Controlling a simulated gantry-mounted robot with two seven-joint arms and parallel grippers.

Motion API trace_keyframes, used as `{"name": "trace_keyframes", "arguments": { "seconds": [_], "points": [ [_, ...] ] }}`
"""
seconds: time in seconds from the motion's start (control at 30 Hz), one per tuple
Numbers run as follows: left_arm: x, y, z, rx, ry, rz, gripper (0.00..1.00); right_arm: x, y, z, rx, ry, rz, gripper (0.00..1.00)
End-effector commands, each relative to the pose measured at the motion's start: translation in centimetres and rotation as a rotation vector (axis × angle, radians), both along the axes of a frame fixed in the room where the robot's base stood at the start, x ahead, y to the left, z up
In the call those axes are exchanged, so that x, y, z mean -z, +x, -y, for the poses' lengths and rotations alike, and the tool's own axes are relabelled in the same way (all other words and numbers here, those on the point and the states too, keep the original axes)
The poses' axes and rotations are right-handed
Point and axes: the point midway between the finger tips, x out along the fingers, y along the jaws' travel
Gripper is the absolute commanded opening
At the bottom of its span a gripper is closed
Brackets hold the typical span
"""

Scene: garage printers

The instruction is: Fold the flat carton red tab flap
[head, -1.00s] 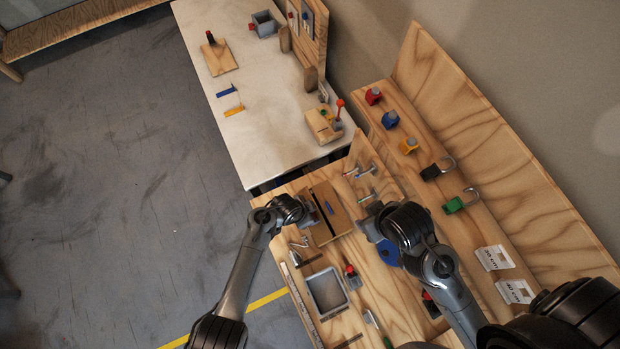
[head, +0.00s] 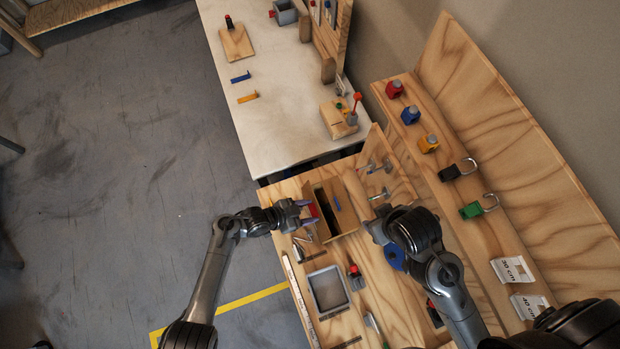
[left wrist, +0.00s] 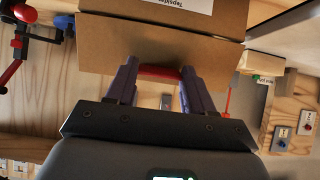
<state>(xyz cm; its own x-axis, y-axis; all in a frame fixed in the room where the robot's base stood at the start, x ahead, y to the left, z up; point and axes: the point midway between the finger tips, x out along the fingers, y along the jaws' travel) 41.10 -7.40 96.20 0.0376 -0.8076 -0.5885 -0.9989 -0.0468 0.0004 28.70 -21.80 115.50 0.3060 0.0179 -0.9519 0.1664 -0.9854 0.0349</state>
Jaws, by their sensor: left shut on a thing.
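The brown cardboard carton (head: 343,213) stands on the wooden bench with a dark opening along its top. A red strip, the tab flap (head: 314,209), shows at its left side. In the left wrist view the red tab (left wrist: 160,71) spans between my fingertips at the carton's edge (left wrist: 160,52). My left gripper (head: 307,213) is at the carton's left side, shut on the red tab flap.
A grey tray (head: 328,290), a ruler (head: 299,297) and a red-topped tool (head: 355,275) lie in front of the carton. A blue round thing (head: 394,257) is near my right arm. A white table (head: 275,125) stands behind; padlocks (head: 470,210) line the right shelf.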

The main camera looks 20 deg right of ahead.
Motion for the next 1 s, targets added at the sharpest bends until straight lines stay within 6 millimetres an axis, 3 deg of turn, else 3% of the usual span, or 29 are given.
{"name": "trace_keyframes", "arguments": {
  "seconds": [0.2,0.67,0.7,0.83,1.0],
  "points": [
    [0.25,-0.03,-0.37,0.001,-0.059,0.004,0.22,1.08,0.0,-0.1,0.003,0.004,-0.001,0.43],
    [0.12,-0.03,-0.42,0.0,-0.072,0.003,0.22,1.12,0.01,-0.13,0.004,0.005,0.0,0.43],
    [0.12,-0.03,-0.42,0.0,-0.072,0.003,0.59,1.12,0.0,-0.12,0.004,0.005,0.0,0.43],
    [0.12,-0.03,-0.42,0.0,-0.072,0.003,0.79,1.13,0.0,-0.07,0.002,0.003,0.0,0.43],
    [0.13,-0.03,-0.43,0.0,-0.071,0.003,0.79,1.15,-0.01,0.05,-0.001,-0.003,-0.001,0.43]
  ]
}}
